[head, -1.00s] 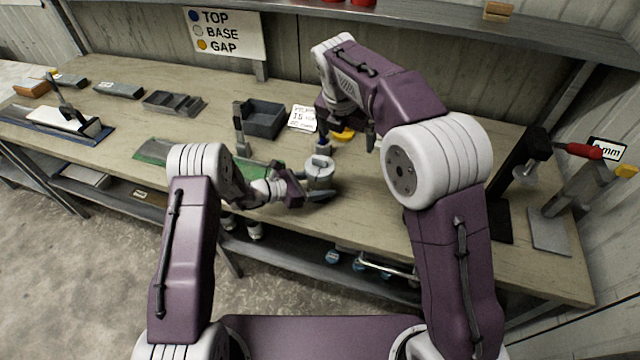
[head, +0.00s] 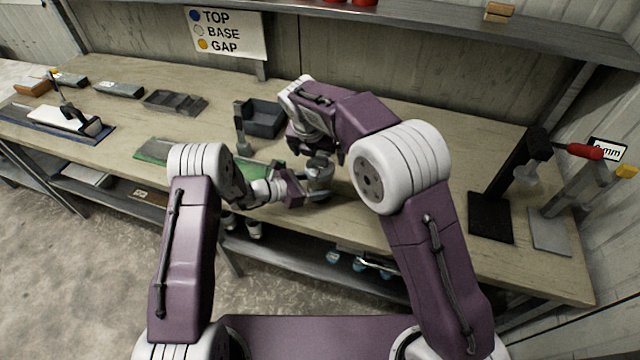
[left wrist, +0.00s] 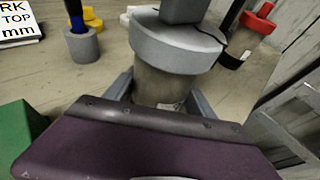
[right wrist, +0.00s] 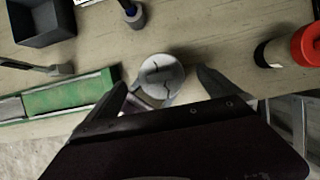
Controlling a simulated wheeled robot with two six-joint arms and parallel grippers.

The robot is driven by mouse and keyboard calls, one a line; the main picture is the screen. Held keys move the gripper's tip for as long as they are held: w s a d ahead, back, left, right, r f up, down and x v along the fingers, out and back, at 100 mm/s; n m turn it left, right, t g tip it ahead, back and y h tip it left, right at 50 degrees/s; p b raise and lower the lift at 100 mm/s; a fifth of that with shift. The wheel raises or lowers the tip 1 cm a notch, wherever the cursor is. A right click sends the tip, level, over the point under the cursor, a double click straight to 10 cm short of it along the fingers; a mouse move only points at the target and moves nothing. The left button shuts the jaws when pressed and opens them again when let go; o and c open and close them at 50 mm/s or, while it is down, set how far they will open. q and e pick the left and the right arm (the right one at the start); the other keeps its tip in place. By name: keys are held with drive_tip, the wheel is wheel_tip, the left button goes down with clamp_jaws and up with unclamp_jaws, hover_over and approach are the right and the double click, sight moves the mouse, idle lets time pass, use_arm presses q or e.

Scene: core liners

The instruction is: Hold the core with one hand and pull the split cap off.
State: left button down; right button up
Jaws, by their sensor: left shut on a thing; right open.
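The core (left wrist: 160,84) stands upright near the front edge of the bench, with the round grey split cap (right wrist: 160,76) on its top. A dark jagged crack runs across the cap. In the head view the cap (head: 318,166) shows just below my right gripper (head: 318,152). My left gripper (head: 312,192) is shut on the core below the cap, and its fingers flank the core in the left wrist view. My right gripper (right wrist: 158,96) is open, its fingers pointing down on either side of the cap. Contact with the cap cannot be told.
A green tray (right wrist: 72,100) lies left of the core, with a dark grey bin (head: 265,120) behind. A blue-tipped tool stands in a grey ring (left wrist: 82,47) near the core. A stand (head: 490,215) is at right.

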sight(320, 158)
drive_tip(key=shift+x, duration=1.7)
drive_tip(key=c, duration=1.8)
drive_tip(key=shift+r, duration=3.75)
use_arm(q)
drive_tip(key=shift+c, duration=1.2)
unclamp_jaws()
